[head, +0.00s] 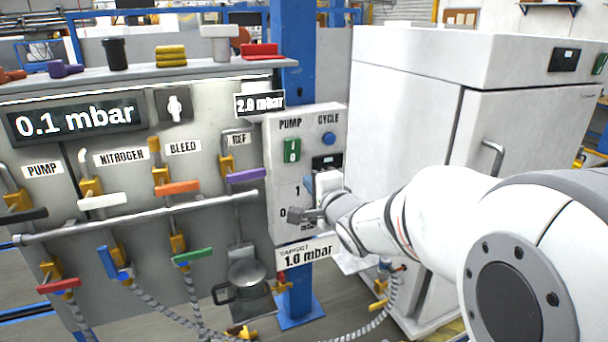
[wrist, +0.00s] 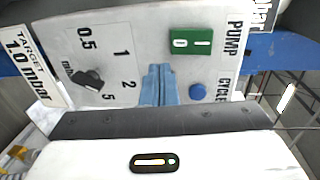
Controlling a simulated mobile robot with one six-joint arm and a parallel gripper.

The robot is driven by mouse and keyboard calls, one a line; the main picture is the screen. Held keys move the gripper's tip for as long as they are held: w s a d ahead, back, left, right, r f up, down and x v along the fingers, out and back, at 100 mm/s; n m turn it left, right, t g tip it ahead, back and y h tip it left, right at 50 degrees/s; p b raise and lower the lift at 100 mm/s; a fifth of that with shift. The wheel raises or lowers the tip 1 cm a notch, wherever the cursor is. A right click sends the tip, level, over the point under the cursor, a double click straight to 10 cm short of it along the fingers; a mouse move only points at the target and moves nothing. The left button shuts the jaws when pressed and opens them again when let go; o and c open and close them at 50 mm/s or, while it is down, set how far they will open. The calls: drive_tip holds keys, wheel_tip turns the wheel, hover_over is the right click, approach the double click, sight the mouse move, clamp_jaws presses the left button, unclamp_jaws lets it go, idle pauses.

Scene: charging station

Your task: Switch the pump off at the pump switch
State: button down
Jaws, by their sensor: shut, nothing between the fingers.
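The pump switch (head: 292,150) is a green rocker under the PUMP label on the pale control box (head: 280,180). In the wrist view the green switch (wrist: 190,41) shows 0 and 1 marks, and its position is hard to read. My gripper (head: 308,213) is in front of the lower part of this box in the head view, below the switch. In the wrist view its fingers (wrist: 157,72) are together and empty, between the dial and the blue button, apart from the switch.
A blue CYCLE button (head: 328,139) is beside the switch. A dark mbar dial (wrist: 88,80) is near my fingers. Valves, hoses and a grey rail (head: 140,217) fill the left panel. A white cabinet (head: 400,110) stands to the right.

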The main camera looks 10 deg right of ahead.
drive_tip(key=s+d+f, duration=0.1)
drive_tip(key=s, duration=0.5)
drive_tip(key=shift+d, duration=0.15)
drive_tip(key=s+d+f+n+g+h, duration=0.4)
drive_tip(key=s+f+n+g+h, duration=0.1)
drive_tip(key=s+f+n, duration=0.1)
drive_tip(key=s+a+f+n+g, duration=0.2)
drive_tip(key=s+n+g, duration=0.2)
drive_tip(key=s, duration=0.3)
drive_tip(key=s+a+f+n+g+y, duration=0.1)
drive_tip(key=s+a+f+n+g, duration=0.1)
drive_tip(key=s, duration=0.5)
drive_tip(key=f+n+g, duration=0.1)
drive_tip(key=n+g, duration=0.1)
drive_tip(key=n, duration=0.1)
drive_tip(key=shift+s+n+y, duration=0.3)
